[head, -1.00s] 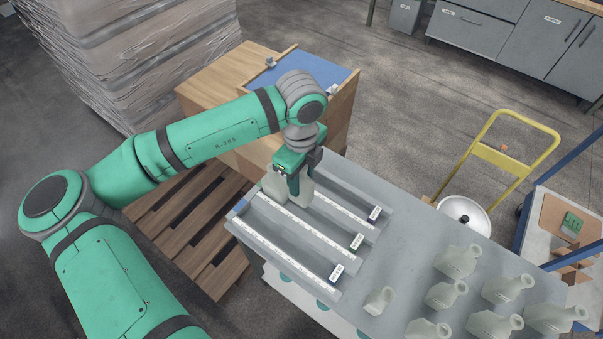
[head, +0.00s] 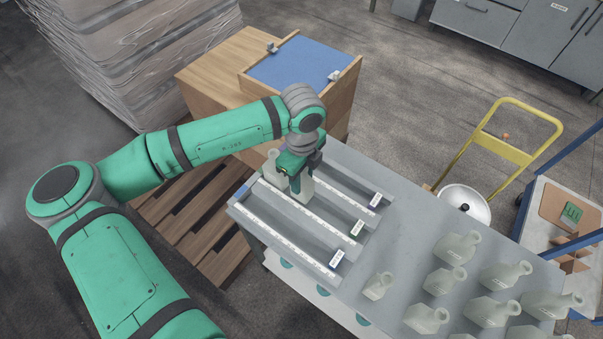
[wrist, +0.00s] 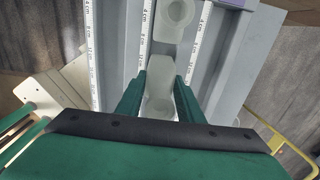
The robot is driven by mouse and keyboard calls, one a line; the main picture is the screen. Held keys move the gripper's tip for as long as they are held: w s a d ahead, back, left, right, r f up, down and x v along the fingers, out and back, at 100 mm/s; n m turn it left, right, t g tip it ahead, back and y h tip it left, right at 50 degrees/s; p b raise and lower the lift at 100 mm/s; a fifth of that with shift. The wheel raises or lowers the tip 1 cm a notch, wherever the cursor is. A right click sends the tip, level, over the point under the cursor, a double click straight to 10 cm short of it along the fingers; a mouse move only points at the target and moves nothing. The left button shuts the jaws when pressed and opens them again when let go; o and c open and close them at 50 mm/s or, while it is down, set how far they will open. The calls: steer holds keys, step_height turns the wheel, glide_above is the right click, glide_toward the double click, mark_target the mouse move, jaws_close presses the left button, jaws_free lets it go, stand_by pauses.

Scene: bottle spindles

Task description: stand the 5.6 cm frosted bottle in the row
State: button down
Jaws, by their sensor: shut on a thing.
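My gripper (head: 297,190) is shut on a frosted bottle (head: 306,188). In the wrist view my gripper (wrist: 160,95) has one finger on each side of the pale bottle (wrist: 159,88). The bottle is in or just above a lane of the grey rack (head: 290,233), between two white ruler strips; I cannot tell whether its base touches the floor. Another frosted bottle (head: 272,162) stands in the same lane, just behind; in the wrist view this bottle (wrist: 174,14) shows ahead, with a small gap. My gripper hides part of the held bottle.
Labels (head: 357,228) mark the lane ends. Several loose frosted bottles (head: 443,280) stand on the right of the grey table (head: 400,215). A wooden box with a blue top (head: 300,62) stands behind the rack. A yellow-handled cart (head: 500,150) is at the right.

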steer(key=shift+f, duration=0.95)
steer(key=shift+w+a, duration=0.75)
steer(key=shift+a, duration=0.25)
steer(key=shift+f, duration=0.2)
steer(key=c, duration=1.2)
jaws_free()
steer(key=shift+o, duration=0.2)
steer(key=shift+r, duration=4)
